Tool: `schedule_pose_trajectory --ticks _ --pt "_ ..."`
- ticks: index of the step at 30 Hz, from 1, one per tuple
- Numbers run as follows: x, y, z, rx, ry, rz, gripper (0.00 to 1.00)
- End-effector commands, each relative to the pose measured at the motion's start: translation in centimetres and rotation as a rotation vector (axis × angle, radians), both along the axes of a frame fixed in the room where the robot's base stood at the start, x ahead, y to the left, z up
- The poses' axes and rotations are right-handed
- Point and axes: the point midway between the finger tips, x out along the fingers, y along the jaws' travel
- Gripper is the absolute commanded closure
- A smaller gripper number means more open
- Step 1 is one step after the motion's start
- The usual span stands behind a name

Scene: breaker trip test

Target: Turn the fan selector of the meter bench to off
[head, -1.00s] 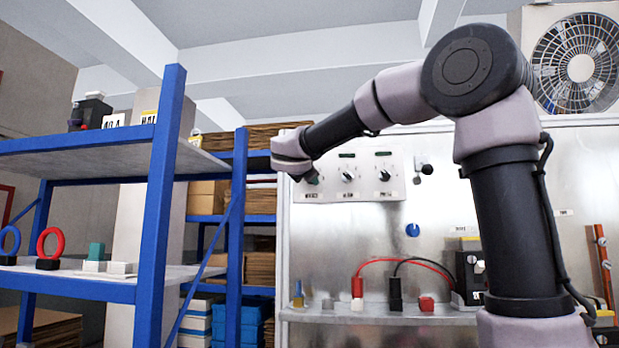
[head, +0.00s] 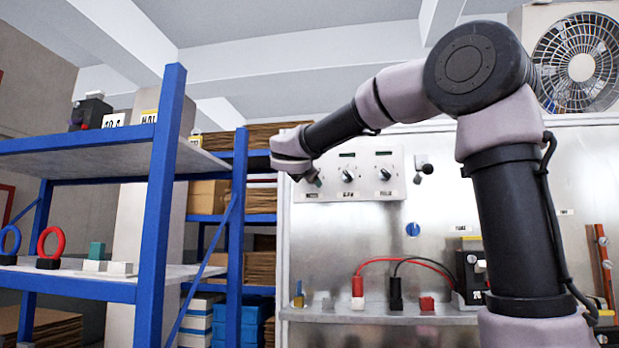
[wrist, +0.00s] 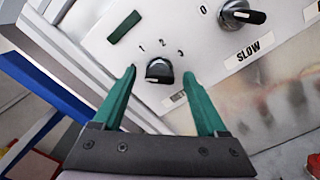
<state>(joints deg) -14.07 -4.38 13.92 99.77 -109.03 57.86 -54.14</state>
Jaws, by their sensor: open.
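A white control panel (head: 366,187) on the metal bench wall carries a row of dark knobs. In the wrist view a black knob (wrist: 159,70) with the numbers 1, 2 and 3 around it sits between the green fingertips of my gripper (wrist: 159,82). The fingers are open, one on each side of the knob; I cannot tell whether they touch it. Its name label is hidden or cut off, and its pointer direction is unclear. In the head view my gripper (head: 312,178) is at the panel's left end and hides this knob.
A second knob (wrist: 240,14) labelled SLOW is to the right. A blue shelf rack (head: 160,185) stands close on the left. The bench ledge (head: 375,318) holds red and black leads. A fan (head: 580,65) is mounted at upper right.

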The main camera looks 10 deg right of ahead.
Motion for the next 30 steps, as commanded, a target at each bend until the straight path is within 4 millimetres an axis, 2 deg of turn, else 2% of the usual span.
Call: schedule_pose_trajectory --ticks 12,15,21,30 --pt "-7.2 2.8 0.0 0.000 -0.001 0.003 0.25" --pt "-8.5 3.4 0.0 0.000 -0.001 0.002 0.25" --pt "-9.6 3.8 -0.1 0.001 0.001 0.001 0.25" --pt "-9.6 3.8 -0.1 -0.001 0.001 0.001 0.25"
